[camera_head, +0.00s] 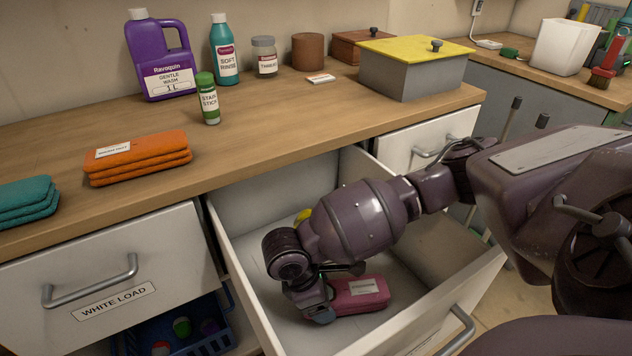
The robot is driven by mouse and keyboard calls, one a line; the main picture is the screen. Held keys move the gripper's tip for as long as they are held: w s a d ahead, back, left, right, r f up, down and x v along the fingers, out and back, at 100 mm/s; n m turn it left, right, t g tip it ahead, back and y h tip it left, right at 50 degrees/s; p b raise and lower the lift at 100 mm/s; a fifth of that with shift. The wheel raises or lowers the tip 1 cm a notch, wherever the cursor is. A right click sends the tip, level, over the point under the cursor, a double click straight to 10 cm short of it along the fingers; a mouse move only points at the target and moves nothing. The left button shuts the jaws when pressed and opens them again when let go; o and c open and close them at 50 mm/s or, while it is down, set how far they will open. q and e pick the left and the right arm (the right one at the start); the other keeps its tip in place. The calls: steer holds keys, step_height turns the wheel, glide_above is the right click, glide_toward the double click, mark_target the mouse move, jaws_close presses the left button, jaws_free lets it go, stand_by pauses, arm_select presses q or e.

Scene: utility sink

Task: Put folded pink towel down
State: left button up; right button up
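The folded pink towel (360,295), with a small label on top, is low inside the open drawer (398,334). My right arm reaches in from the right over the drawer. Its gripper (332,293) is at the left end of the towel, with one fingertip at the near left corner and a dark part behind the towel's top edge. The wrist hides part of the towel and the far finger. I cannot tell whether the fingers grip it, or whether it rests fully on the drawer floor. My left gripper is not in view.
A yellow item (302,217) lies deeper in the drawer, partly hidden by my arm. Folded orange towels (138,158) and teal towels (26,201) lie on the counter (240,140). Bottles and a grey box (410,75) with a yellow lid stand behind. A blue basket (205,345) is below left.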

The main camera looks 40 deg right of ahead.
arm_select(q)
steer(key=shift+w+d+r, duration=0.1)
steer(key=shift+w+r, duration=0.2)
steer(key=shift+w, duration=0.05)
arm_select(e)
steer(key=o, duration=0.6)
steer(key=shift+f, duration=0.1)
steer(key=o, duration=0.5)
steer(key=shift+c, duration=0.2)
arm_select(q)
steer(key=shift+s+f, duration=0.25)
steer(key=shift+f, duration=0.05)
